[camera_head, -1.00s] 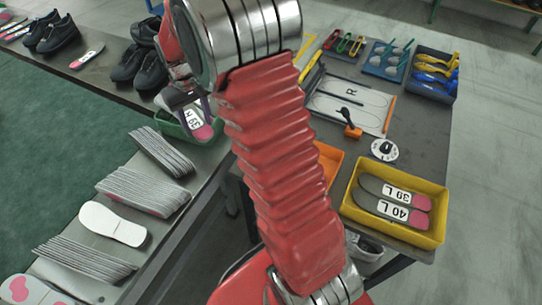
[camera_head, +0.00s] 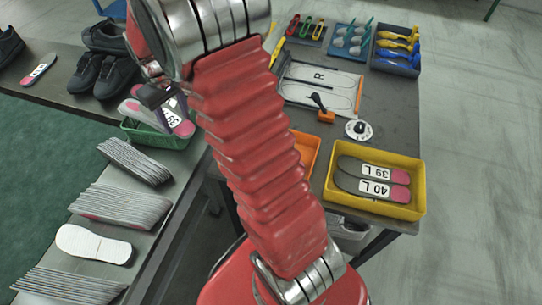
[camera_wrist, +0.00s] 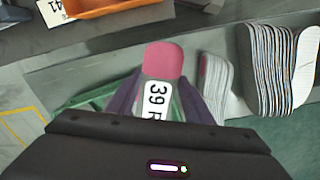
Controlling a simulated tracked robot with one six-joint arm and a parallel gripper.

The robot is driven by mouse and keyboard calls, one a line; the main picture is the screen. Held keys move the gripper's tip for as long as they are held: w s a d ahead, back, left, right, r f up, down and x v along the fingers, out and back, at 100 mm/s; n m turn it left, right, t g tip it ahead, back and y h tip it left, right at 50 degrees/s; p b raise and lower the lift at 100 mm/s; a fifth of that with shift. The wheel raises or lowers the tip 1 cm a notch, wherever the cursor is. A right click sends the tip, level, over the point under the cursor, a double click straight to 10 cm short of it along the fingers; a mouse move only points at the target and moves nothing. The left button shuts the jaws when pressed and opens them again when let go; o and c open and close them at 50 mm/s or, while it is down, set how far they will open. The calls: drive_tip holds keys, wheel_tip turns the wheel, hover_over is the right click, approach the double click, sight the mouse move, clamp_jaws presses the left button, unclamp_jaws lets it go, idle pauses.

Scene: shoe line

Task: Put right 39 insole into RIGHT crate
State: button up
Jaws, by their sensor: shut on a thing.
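The right 39 insole (camera_wrist: 162,62), grey with a pink heel and a white "39 R" label, is between the purple fingers of my gripper (camera_wrist: 159,98). My gripper is shut on it. In the head view the insole (camera_head: 184,127) shows beside my arm, over a green crate (camera_head: 178,143), which also shows below the fingers in the wrist view (camera_wrist: 88,99). An orange crate (camera_head: 307,146) is partly hidden behind my arm. Its lettering does not show, and I cannot tell which crate is marked RIGHT. The yellow crate (camera_head: 415,207) holds insoles labelled 39 L and 40 L.
Stacks of insoles (camera_head: 120,207) and a white insole (camera_head: 92,244) lie on the left table. Black shoes (camera_head: 107,73) stand at the back. The right table holds an R outline board (camera_head: 318,98), an orange-based tool (camera_head: 326,116), a dial (camera_head: 358,130) and tool trays (camera_head: 397,66).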

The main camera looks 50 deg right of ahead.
drive_tip(key=s+d+n, duration=0.2)
drive_tip(key=s+d, duration=0.7)
drive_tip(key=s, duration=0.4)
drive_tip(key=s+d+n, duration=0.2)
drive_tip(key=s+d, duration=0.8)
drive_tip(key=s, duration=0.4)
drive_tip(key=shift+s+r, duration=0.15)
drive_tip(key=shift+r, duration=0.15)
drive_tip(key=shift+f, duration=0.15)
drive_tip(key=shift+d+f, duration=0.1)
drive_tip(key=shift+f, duration=2.9)
drive_tip(key=shift+f, duration=1.85)
drive_tip(key=shift+f, duration=0.6)
